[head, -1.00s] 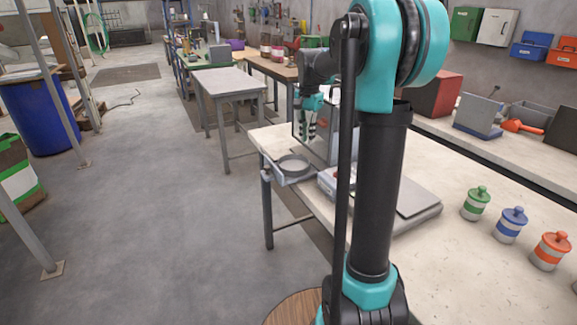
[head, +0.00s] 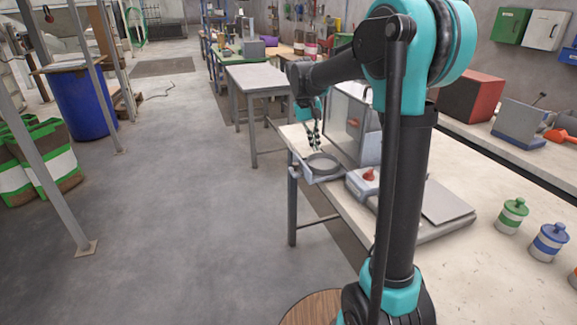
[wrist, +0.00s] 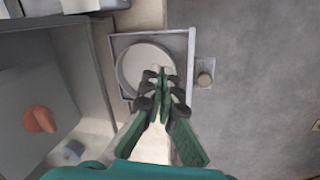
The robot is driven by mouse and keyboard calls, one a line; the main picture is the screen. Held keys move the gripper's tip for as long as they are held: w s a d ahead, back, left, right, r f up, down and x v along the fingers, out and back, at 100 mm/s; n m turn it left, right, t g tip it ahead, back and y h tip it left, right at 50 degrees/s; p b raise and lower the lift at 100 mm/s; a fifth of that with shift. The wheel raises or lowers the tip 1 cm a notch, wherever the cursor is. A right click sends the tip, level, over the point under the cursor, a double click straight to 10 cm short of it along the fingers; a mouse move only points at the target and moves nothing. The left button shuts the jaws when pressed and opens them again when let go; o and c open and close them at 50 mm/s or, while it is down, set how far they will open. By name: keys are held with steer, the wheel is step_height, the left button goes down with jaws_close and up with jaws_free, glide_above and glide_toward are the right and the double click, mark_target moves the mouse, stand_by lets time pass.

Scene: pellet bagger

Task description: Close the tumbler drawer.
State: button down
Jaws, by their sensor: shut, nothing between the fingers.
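The drawer (head: 309,176) is a grey square tray with a round ring-shaped dish (head: 323,163) in it. It sticks out past the left edge of the workbench beside a clear-sided machine box (head: 352,122). The drawer also shows in the wrist view (wrist: 192,50), top centre. My gripper hides the dish's lower part there.
A grey unit with a red knob (head: 369,175) and a flat grey plate (head: 446,203) lie on the workbench (head: 465,232), right of the drawer. Lidded jars (head: 512,215) stand farther right. The floor (head: 190,220) left of the bench is clear.

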steer(key=s+a+f+n+t+h, duration=0.1)
steer(key=s+a+n+t+h, duration=0.2)
steer(key=a+n, duration=0.8)
steer(key=s+a+n+t+h, duration=0.2)
steer(key=s+a+n, duration=0.2)
steer(key=a+n, duration=0.65)
steer(key=n, duration=0.3)
glide_toward(295, 170)
step_height(295, 170, down, 3)
steer(key=shift+w+d+f, duration=0.15)
steer(key=shift+w+d, duration=0.55)
steer(key=shift+d, duration=0.25)
steer(key=shift+w+d, duration=0.3)
steer(key=shift+d, duration=0.15)
steer(key=w+d, duration=0.1)
steer(key=d, duration=0.4)
steer(key=w+d, duration=0.2)
steer(key=d, duration=0.3)
steer(key=w+d, duration=0.2)
steer(key=d, duration=0.4)
steer(key=shift+w, duration=0.1)
